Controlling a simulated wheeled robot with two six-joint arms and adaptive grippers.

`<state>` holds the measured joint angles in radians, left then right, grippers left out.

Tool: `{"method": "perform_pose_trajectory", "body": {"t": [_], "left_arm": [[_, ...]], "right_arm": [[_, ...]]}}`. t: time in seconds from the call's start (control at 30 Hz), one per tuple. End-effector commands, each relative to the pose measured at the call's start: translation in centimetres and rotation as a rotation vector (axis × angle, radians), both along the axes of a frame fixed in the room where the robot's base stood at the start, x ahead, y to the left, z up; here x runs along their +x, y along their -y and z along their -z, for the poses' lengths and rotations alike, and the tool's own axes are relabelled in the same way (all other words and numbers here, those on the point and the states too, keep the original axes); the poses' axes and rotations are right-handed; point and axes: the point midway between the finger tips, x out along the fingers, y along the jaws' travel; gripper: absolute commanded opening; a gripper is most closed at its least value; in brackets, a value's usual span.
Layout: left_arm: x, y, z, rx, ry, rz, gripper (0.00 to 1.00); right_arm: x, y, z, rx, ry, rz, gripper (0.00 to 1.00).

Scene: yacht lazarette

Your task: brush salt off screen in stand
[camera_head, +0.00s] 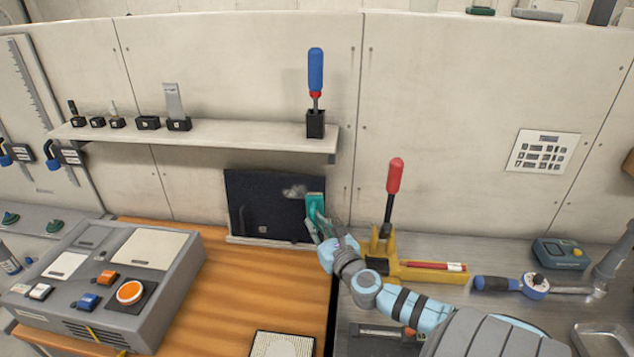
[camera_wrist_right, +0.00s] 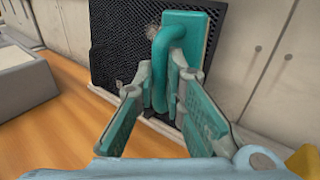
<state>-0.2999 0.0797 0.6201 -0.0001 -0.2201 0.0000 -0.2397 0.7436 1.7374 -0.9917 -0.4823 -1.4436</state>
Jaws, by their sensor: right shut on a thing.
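The dark screen (camera_head: 262,207) stands upright in its stand (camera_head: 270,242) against the back wall, on the wooden bench top. A pale salt patch (camera_head: 294,191) shows on its upper right part, and a bit of it shows in the wrist view (camera_wrist_right: 152,34). My right gripper (camera_head: 318,226) is shut on the handle of a teal brush (camera_head: 315,206). In the wrist view the brush's flat block (camera_wrist_right: 192,38) is at the right part of the screen's face. I cannot tell whether its bristles touch the screen. My left gripper is not in view.
A grey control box (camera_head: 110,275) with orange and blue buttons stands left on the bench. A shelf (camera_head: 200,137) with holders runs above the screen. A yellow holder (camera_head: 425,270) with a red-handled tool (camera_head: 395,177) stands right of my gripper.

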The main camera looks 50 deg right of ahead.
Motion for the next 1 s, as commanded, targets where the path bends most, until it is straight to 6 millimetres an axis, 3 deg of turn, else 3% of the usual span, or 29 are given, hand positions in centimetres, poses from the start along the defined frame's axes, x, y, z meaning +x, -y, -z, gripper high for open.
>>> {"method": "perform_pose_trajectory", "body": {"t": [0.17, 0.5, 0.77, 1.0], "left_arm": [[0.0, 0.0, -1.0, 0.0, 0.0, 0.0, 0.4], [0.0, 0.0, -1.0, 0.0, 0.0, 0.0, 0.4], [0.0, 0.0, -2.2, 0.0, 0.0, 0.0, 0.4], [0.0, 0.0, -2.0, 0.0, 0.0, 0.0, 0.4]], "right_arm": [[-1.1, -1.6, -0.3, 0.001, 0.001, 0.0, 0.0], [-1.3, -1.9, -0.1, 0.0, 0.001, 0.0, 0.0], [-2.8, -4.1, -0.2, 0.001, 0.0, 0.0, 0.0], [-2.9, -4.1, -0.1, 0.0, 0.001, 0.0, 0.0]]}}
